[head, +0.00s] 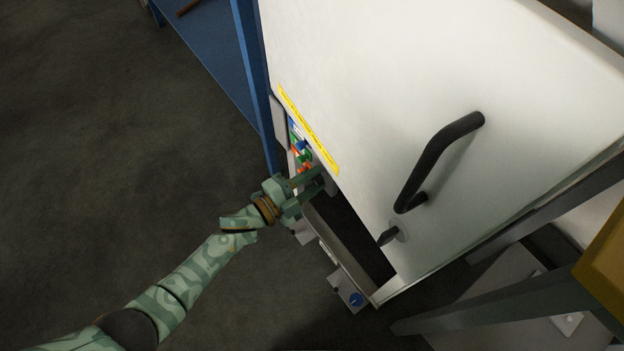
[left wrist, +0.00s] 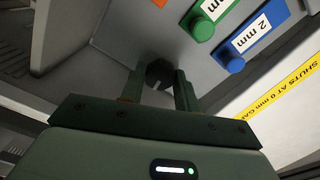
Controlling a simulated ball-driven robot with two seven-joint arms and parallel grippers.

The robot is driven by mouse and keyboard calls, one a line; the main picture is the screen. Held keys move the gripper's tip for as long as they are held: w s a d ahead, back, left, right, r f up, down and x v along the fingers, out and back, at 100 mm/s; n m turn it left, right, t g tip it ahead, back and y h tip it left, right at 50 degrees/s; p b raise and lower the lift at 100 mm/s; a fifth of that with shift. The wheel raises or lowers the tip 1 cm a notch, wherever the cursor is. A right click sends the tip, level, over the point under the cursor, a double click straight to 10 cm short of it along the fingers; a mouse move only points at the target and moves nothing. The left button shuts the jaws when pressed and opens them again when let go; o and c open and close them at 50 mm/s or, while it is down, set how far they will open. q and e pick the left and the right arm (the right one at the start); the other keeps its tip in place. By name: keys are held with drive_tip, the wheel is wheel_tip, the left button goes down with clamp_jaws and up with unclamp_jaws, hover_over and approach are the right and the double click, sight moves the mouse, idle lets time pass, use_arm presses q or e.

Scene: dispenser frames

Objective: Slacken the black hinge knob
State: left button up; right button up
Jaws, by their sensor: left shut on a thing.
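The black hinge knob (left wrist: 160,73) is a dark faceted knob on a grey panel, with a light mark on its face, in the left wrist view. My left gripper (left wrist: 160,90) has its two green fingers on either side of the knob and is shut on it. In the head view my left gripper (head: 314,180) reaches in at the lower left edge of the white door, and the fingers largely hide the knob there. My right gripper is not in view.
Green (left wrist: 202,27) and blue (left wrist: 228,59) buttons with mm labels sit close beside the knob. The white door (head: 370,80) carries a yellow strip (head: 308,131) and a black handle (head: 430,165). Left floor is clear.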

use_arm(q)
drive_tip(key=shift+a+f, duration=0.1)
drive_tip(key=o, duration=1)
drive_tip(key=shift+c, duration=0.2)
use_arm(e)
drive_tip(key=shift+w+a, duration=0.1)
use_arm(q)
drive_tip(key=p+v, duration=0.3)
drive_tip(key=v, duration=1.3)
drive_tip(key=shift+p, duration=0.3)
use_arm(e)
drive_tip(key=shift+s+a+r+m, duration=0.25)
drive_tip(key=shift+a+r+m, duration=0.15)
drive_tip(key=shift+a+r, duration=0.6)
use_arm(q)
drive_tip(key=shift+a, duration=0.15)
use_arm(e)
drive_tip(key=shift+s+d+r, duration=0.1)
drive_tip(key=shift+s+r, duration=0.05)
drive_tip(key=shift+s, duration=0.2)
